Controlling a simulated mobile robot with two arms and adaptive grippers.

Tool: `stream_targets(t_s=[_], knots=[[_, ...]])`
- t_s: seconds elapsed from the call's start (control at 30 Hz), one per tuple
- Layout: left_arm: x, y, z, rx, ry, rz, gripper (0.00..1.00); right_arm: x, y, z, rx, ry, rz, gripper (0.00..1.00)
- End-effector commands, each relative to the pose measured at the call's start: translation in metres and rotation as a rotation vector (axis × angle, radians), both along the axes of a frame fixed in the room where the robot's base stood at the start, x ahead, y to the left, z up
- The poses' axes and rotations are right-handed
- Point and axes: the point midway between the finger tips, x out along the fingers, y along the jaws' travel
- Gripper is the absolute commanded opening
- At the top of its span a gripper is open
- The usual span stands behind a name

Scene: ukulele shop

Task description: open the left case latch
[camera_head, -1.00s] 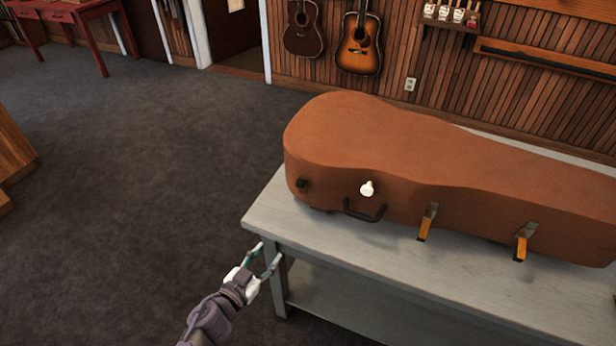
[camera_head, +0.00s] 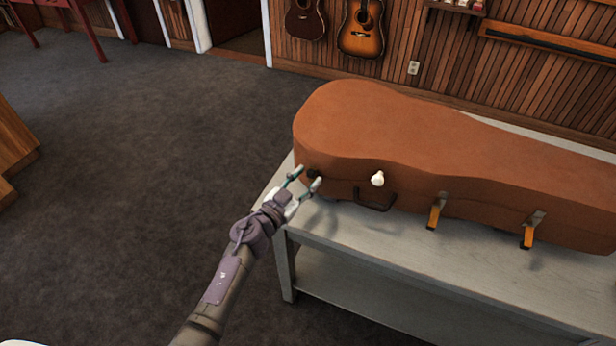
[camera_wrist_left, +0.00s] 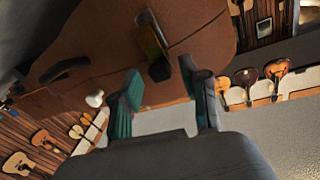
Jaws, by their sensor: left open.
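The brown instrument case (camera_head: 420,135) lies closed on a grey table. Its left latch (camera_head: 313,174) shows as a small dark piece near the case's left end, partly hidden by my gripper. In the left wrist view the latch (camera_wrist_left: 153,42) has a yellowish lever and a dark block. My left gripper (camera_head: 304,180) is open and empty, close in front of the left latch. In the wrist view its two teal-padded fingers (camera_wrist_left: 165,103) point toward the latch, one to each side; contact cannot be told. My right gripper is not in view.
A white knob (camera_head: 377,179) and a dark handle (camera_head: 375,201) are right of the left latch. Two more latches, the middle (camera_head: 437,211) and right (camera_head: 532,230), have orange levers hanging down. The grey table (camera_head: 430,262) has bare room in front. Open floor lies left.

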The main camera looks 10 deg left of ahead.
Motion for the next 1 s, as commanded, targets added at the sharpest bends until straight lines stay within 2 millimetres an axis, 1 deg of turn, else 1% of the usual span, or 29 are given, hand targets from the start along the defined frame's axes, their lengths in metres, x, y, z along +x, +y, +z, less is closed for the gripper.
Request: stream_targets(t_s=[0.03,0.13,0.43,0.47,0.7,0.73,0.87,0.97,1.0], knots=[[0.005,-0.003,0.0,-0.001,-0.001,0.001,0.45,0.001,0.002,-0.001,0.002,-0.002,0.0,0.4],[0.01,-0.006,0.0,0.0,0.0,0.0,0.45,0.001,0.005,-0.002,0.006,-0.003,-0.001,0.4],[0.011,-0.006,0.0,0.001,0.0,0.0,0.45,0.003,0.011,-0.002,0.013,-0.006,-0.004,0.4],[0.011,-0.006,0.0,0.001,0.0,0.0,0.42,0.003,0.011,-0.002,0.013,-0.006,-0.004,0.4],[0.011,-0.007,0.0,0.001,0.001,-0.001,0.02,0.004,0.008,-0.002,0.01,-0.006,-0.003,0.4],[0.011,-0.007,0.0,0.001,0.001,-0.002,0.0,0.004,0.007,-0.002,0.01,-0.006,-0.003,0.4],[0.01,-0.007,-0.002,0.0,-0.001,-0.002,0.0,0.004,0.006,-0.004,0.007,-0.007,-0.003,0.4],[0.009,-0.007,-0.007,-0.008,-0.017,-0.004,0.0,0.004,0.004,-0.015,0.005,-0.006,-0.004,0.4],[0.009,-0.008,-0.01,-0.012,-0.031,-0.003,0.0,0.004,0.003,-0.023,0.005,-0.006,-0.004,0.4]])
